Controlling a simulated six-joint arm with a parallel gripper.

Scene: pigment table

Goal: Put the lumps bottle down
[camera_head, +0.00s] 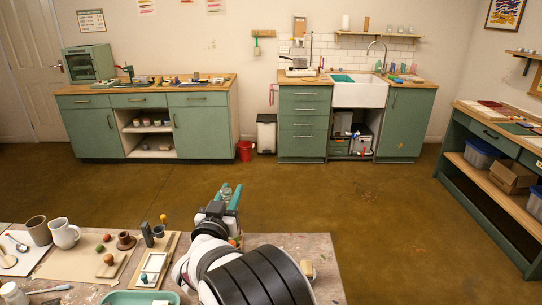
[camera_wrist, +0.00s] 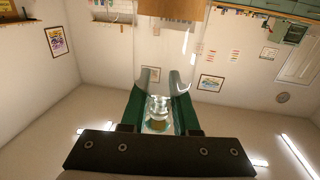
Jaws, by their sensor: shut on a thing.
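My gripper (camera_head: 227,195) is above the far edge of the near table, its green fingers pointing away toward the open floor. It is shut on a small clear bottle (camera_head: 225,190), which I take to be the lumps bottle. In the wrist view, the bottle (camera_wrist: 158,109) sits between the two green fingers, with something yellowish in it. The wrist picture is upside down, with ceiling lights at its bottom. The bottle's label, if any, is too small to read.
The near table (camera_head: 320,262) holds a beige mug (camera_head: 64,233), a brown mug (camera_head: 38,230), a wooden tray (camera_head: 170,245) and a green tray (camera_head: 140,297), mostly on the left. A small pale roller-like thing (camera_head: 307,269) lies right of my arm. The table's right end looks bare.

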